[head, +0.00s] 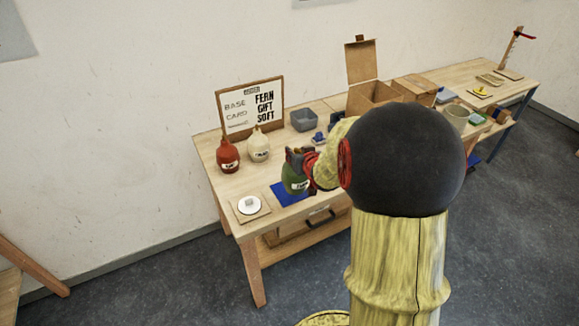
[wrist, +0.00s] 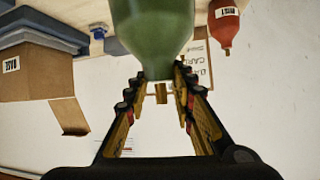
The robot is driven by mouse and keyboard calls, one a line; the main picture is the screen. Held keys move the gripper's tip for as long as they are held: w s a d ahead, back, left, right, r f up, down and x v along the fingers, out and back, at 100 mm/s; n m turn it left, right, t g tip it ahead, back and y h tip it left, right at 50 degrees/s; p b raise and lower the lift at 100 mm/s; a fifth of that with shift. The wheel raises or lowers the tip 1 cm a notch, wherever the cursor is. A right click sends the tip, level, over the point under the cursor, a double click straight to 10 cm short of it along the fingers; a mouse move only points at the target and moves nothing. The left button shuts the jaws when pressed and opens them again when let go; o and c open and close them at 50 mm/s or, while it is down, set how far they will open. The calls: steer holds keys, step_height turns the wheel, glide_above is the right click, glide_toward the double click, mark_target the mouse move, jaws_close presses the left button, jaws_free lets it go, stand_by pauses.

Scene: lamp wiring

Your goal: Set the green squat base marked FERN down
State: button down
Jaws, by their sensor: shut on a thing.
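The green squat base (head: 294,181) is held in my gripper (head: 300,160) just above or at the blue mat (head: 287,197) near the table's front; I cannot tell whether it touches the mat. Part of its white label shows in the head view, too small to read surely. In the wrist view the green base (wrist: 155,30) fills the top middle, between the fingers of my gripper (wrist: 160,88), which are shut on it. My arm hides part of the table to the right of the base in the head view.
A red bottle-shaped base (head: 228,155) and a cream one (head: 258,147) stand behind to the left, before a framed sign (head: 250,106) reading FERN, GIFT, SOFT. A white disc (head: 249,205) lies at the front left.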

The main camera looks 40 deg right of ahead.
steer(key=w+d+f+b, duration=0.2)
steer(key=w+d+f, duration=0.1)
steer(key=w+f, duration=0.4)
steer(key=shift+d+f, duration=0.25)
steer(key=shift+f, duration=1.1)
steer(key=shift+f+b, duration=0.1)
steer(key=shift+b, duration=0.2)
steer(key=shift+f, duration=0.15)
steer(key=c, duration=1.6)
jaws_free()
steer(key=shift+s, duration=0.1)
steer(key=shift+o, duration=0.5)
